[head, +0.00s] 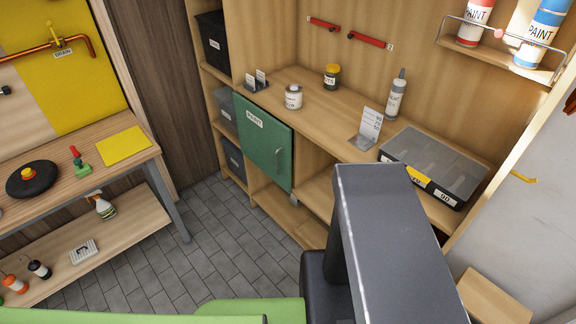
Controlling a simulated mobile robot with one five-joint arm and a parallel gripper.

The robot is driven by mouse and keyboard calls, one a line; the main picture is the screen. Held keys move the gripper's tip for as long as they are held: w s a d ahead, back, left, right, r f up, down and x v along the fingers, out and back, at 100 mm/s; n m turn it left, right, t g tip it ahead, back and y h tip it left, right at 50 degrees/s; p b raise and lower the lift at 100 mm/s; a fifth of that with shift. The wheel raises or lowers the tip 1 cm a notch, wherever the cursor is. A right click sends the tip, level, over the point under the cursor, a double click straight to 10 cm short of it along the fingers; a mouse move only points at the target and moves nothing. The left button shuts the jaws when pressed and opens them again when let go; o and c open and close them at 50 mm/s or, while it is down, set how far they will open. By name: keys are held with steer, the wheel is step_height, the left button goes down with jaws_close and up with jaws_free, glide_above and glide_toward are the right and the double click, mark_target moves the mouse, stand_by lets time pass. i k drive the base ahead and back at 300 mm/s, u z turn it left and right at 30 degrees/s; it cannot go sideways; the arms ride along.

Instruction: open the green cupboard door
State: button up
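The green cupboard door (262,150) is set in the front of the wooden workbench, below the worktop. It carries a white label reading PAINT (254,119) near its upper left. A slim handle (278,160) runs up and down near its right edge. The door looks shut, and what is behind it is hidden. A small grey piece (294,200) shows by its lower right corner; I cannot tell what it is. My gripper is not in view. A large dark grey part of my own body fills the lower right middle of the head view.
The worktop (320,105) holds a white tin (293,97), a dark jar (331,77), a bottle (396,95) and a clear-lidded case (432,165). Black bins stand left of the door. A second bench (85,175) stands left. Tiled floor (215,230) before the door is clear.

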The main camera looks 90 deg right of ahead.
mark_target(265, 140)
steer(key=z, duration=0.4)
steer(key=i, duration=1)
steer(key=u, duration=0.1)
